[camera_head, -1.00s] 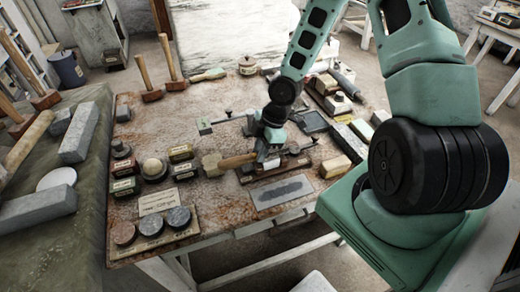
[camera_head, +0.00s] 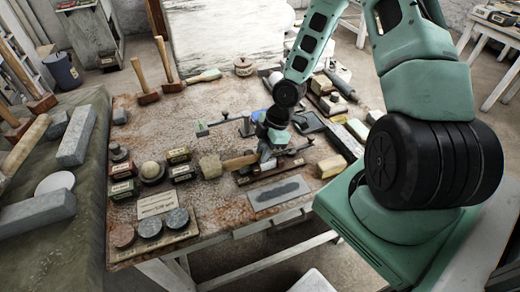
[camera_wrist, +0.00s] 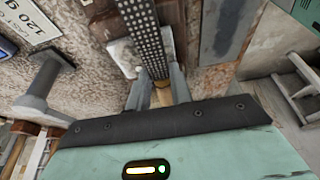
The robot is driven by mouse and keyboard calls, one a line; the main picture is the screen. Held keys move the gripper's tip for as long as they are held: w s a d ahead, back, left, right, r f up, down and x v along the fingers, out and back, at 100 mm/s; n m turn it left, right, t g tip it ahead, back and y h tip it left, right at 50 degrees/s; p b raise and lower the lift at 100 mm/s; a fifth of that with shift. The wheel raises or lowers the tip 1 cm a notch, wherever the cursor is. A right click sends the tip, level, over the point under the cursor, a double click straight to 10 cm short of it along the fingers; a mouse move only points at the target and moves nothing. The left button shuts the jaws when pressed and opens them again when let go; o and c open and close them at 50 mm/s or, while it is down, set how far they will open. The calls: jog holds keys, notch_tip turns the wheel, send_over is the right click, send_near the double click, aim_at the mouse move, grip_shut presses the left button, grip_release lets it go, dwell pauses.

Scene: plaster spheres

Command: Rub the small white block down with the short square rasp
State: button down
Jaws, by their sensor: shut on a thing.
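My gripper (camera_wrist: 153,95) is shut on the short square rasp (camera_wrist: 145,32), a dark bar with rows of light teeth that runs away from the fingers in the wrist view. A bit of tan wood shows between the fingers. The small white block (camera_wrist: 123,57) lies under the rasp, with pale parts showing at its sides; I cannot tell whether they touch. In the head view my gripper (camera_head: 271,155) is low over the wooden fixture (camera_head: 250,177) near the table's front edge, and it hides the rasp and block.
A grey flat plate (camera_head: 279,193) lies in front, with a tan block (camera_head: 332,167) to the right. Dark tins and round stones (camera_head: 149,223) fill the left side.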

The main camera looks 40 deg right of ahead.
aim_at(249, 157)
jog(key=shift+w+a+b, duration=0.2)
jog(key=shift+a+b, duration=0.05)
jog(key=shift+a, duration=0.45)
jog(key=shift+w+a+b, duration=0.2)
jog(key=shift+a, duration=0.5)
jog(key=shift+w+a+b, duration=0.2)
jog(key=shift+a+b, duration=0.05)
jog(key=shift+a, duration=0.45)
jog(key=shift+s+d+r+p, duration=0.1)
jog(key=shift+s+d+p, duration=0.15)
jog(key=shift+d+p, duration=0.5)
jog(key=shift+s+d+f+p, duration=0.1)
jog(key=shift+s+d+p, duration=0.15)
jog(key=shift+d, duration=0.45)
jog(key=shift+s+d+f+p, duration=0.1)
jog(key=shift+d+p, duration=0.1)
jog(key=shift+d, duration=0.5)
jog(key=shift+w+a+b, duration=0.2)
jog(key=shift+a+b, duration=0.05)
jog(key=shift+a, duration=0.5)
jog(key=shift+w+a+b, duration=0.2)
jog(key=shift+a+b, duration=0.05)
jog(key=shift+a, duration=0.45)
jog(key=shift+w+a+b, duration=0.2)
jog(key=shift+a+b, duration=0.05)
jog(key=shift+a, duration=0.5)
